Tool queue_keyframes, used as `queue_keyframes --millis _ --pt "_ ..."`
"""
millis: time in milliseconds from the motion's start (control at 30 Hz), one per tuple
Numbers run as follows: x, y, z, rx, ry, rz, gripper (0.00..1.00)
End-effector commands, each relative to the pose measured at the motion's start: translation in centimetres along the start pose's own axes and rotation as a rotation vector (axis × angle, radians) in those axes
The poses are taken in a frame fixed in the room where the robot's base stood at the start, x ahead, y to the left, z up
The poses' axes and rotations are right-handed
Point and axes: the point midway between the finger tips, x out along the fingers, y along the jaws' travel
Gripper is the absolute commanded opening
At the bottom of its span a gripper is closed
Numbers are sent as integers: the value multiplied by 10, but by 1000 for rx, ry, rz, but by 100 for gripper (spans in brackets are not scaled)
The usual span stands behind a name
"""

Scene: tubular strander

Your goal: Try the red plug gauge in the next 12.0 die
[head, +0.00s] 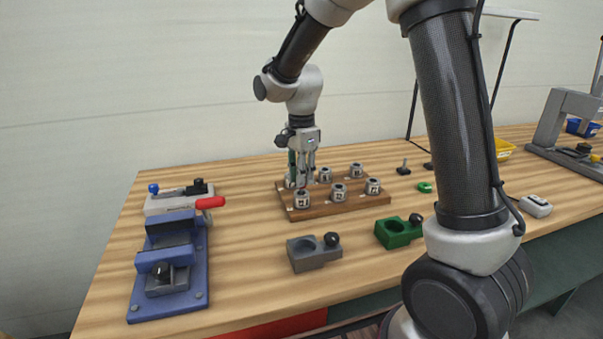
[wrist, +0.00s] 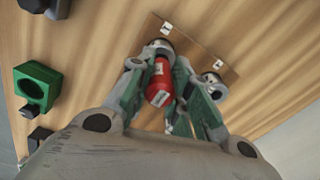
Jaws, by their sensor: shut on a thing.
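My gripper (head: 301,174) is shut on the red plug gauge and stands over the back left part of a wooden board (head: 330,206). The wrist view shows the red plug gauge (wrist: 160,84) between the green-padded fingers, with a pale label on it. A metal die (wrist: 159,47) lies right at the gauge's far end; whether the gauge has entered its bore is hidden. Another die (wrist: 212,79) lies beside the right finger. In the head view, several ring dies sit on the board, including a front left die (head: 302,199) and a back right die (head: 356,170). Their size marks are too small to read.
A grey block (head: 310,254) and a green block (head: 392,234), each with a hole and a black knob, stand in front of the board. A blue vise-like fixture (head: 168,258) and a red-handled clamp (head: 208,202) are at left. Bare table lies between.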

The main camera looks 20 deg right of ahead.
Motion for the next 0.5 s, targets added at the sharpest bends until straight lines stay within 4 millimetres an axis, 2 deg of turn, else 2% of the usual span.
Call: queue_keyframes --millis 500 --pt "10 0 0 0 0 0 0"
